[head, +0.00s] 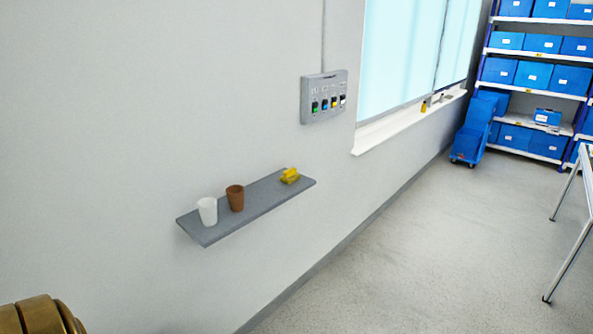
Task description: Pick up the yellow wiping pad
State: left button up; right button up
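The yellow wiping pad (290,177) lies near the right end of a narrow grey wall shelf (262,199). It is small in the picture, with a raised part on top. Neither of my grippers shows in the head view. A brass-coloured rounded part, which seems to be mine, shows at the bottom left corner, well apart from the shelf. Nothing touches the pad, and nothing hides it.
A white cup (208,211) and a brown cup (235,198) stand on the shelf's left half. A switch panel (323,97) is on the wall above. Blue boxes fill racks (540,85) at the back right. A table leg (568,262) stands right. The floor between is clear.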

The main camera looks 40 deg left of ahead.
aim_at(290, 175)
jog(key=i+u, duration=0.45)
jog(key=i+l+u, duration=0.15)
jog(key=i+u, duration=0.15)
jog(key=u, duration=0.2)
jog(key=i+l+u, duration=0.3)
jog(key=u, duration=0.15)
